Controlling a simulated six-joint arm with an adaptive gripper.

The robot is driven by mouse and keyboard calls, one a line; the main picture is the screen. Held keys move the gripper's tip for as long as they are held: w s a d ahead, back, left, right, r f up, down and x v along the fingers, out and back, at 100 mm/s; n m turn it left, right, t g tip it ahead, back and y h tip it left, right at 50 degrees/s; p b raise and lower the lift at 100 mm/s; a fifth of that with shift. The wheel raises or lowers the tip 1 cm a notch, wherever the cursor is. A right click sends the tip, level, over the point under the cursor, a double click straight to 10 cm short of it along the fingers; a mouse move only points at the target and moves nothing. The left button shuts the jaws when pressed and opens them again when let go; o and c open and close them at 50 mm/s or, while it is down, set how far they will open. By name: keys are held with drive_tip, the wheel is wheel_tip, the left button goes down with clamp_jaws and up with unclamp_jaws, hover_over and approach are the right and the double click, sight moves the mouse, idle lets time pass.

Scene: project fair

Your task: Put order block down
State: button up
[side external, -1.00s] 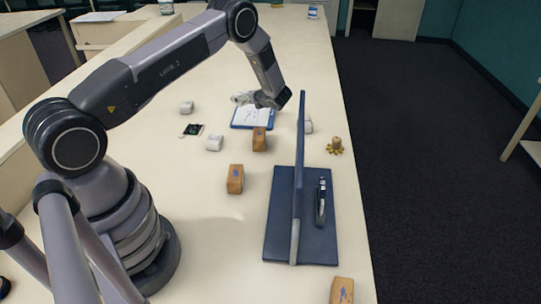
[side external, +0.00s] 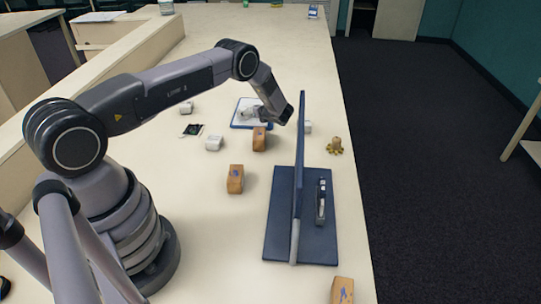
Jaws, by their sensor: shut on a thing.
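My gripper (side external: 250,114) is low over the blue-edged clipboard (side external: 236,126) with white paper. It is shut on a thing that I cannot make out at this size. One wooden block (side external: 259,139) with a blue mark stands just in front of the clipboard, close to my wrist in the picture. A second wooden block (side external: 235,179) with a blue mark stands nearer the camera. A third wooden block (side external: 343,291) lies at the near right edge. I cannot tell which block is the order block.
A dark upright panel on a base (side external: 278,235) stands right of the blocks, with a stapler-like object (side external: 321,202) on its base. White blocks (side external: 214,143) (side external: 186,107) lie left. A small brown piece on a yellow gear (side external: 335,146) sits near the table's right edge.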

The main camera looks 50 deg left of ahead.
drive_tip(key=o, duration=1.2)
drive_tip(key=shift+c, duration=0.2)
